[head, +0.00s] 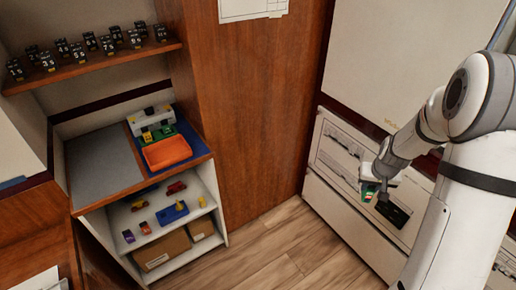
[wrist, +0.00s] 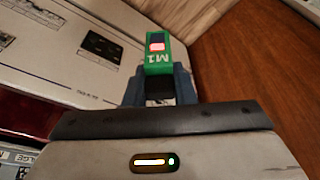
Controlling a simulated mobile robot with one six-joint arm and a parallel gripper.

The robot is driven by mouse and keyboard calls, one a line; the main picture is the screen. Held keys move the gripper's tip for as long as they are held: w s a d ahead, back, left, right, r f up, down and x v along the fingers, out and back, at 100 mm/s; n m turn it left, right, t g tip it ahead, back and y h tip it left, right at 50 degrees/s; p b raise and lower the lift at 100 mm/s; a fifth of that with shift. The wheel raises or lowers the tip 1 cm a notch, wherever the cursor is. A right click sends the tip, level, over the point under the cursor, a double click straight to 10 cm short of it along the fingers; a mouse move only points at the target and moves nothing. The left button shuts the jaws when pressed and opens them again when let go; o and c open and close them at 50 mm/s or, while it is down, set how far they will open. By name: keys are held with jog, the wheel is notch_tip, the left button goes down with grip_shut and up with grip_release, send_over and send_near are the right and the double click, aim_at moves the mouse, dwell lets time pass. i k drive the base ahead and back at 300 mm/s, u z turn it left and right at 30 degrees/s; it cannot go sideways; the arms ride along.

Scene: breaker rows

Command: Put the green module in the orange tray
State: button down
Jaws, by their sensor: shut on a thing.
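The green module (wrist: 157,55), marked M1 and with a small red-lit window, is held between the fingers of my gripper (wrist: 160,88) in the wrist view. In the head view my gripper (head: 373,188) is at the right, in front of the white panel front, with the green module (head: 368,194) at its tip. The orange tray (head: 167,152) sits on a blue mat on the counter at the left, well away from my gripper. The part of the tray's floor that shows looks empty.
A white block (head: 150,117) with small green-and-yellow modules stands behind the tray. A grey mat (head: 103,165) lies left of it. Lower shelves hold toys and cardboard boxes (head: 162,250). A wooden side panel (head: 245,110) rises between counter and white panel. Black numbered items line the upper shelf (head: 90,68).

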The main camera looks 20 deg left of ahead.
aim_at(168, 154)
jog(key=u, duration=0.4)
jog(key=i, duration=0.2)
jog(key=u, duration=2.7)
jog(key=i, duration=0.45)
jog(key=z, duration=2.7)
jog(key=k, duration=0.1)
jog(key=u, duration=0.85)
jog(key=i, duration=0.55)
jog(key=z, duration=0.1)
